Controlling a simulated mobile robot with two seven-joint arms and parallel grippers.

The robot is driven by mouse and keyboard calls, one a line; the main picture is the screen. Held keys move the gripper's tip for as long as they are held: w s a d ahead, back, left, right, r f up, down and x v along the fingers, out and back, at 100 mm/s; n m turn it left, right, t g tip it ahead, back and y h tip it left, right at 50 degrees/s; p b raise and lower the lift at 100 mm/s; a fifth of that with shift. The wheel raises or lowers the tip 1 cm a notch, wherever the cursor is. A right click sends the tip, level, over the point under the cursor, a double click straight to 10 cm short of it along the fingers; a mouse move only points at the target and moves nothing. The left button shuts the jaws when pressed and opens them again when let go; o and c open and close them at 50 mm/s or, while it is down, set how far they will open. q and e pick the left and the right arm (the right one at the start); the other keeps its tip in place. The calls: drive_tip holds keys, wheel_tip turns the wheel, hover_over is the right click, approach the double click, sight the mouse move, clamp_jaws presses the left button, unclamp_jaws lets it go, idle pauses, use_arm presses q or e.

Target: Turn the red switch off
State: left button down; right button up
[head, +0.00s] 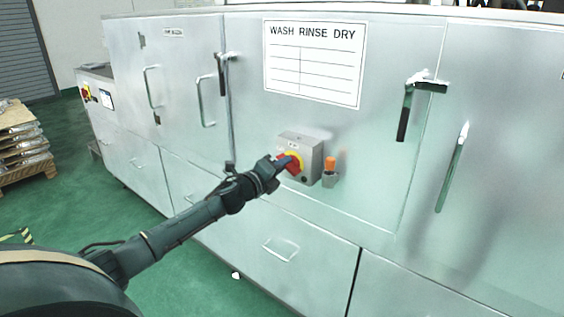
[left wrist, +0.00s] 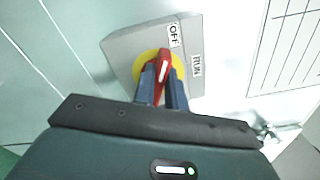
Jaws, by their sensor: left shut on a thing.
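The red switch (left wrist: 164,62) is a red handle on a round yellow plate (left wrist: 144,59), on the front of a grey box. Labels reading OFF (left wrist: 174,36) and RUN (left wrist: 196,66) sit beside it. In the left wrist view the handle's visible end leans up and slightly right, roughly towards OFF. My left gripper (left wrist: 162,91) is shut on the handle, one dark finger on each side. In the head view the left gripper (head: 287,163) covers part of the red switch (head: 294,169). My right gripper is not in view.
The grey switch box (head: 312,152) is mounted on a large metal washing machine. An orange-topped lamp (head: 330,168) stands just right of it. Door handles (head: 405,112) and a WASH RINSE DRY sign (head: 313,62) are nearby. Green floor lies open at lower left.

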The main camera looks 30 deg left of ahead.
use_arm(q)
drive_tip(key=n, duration=0.1)
drive_tip(key=n+p, duration=0.1)
drive_tip(key=n, duration=0.3)
drive_tip(key=shift+f+p, duration=0.25)
drive_tip(key=shift+p, duration=0.1)
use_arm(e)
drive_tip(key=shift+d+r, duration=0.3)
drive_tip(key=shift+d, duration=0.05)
use_arm(q)
drive_tip(key=shift+n, duration=0.3)
drive_tip(key=c, duration=1.4)
unclamp_jaws()
drive_tip(key=shift+c, duration=0.2)
drive_tip(key=shift+a, duration=0.1)
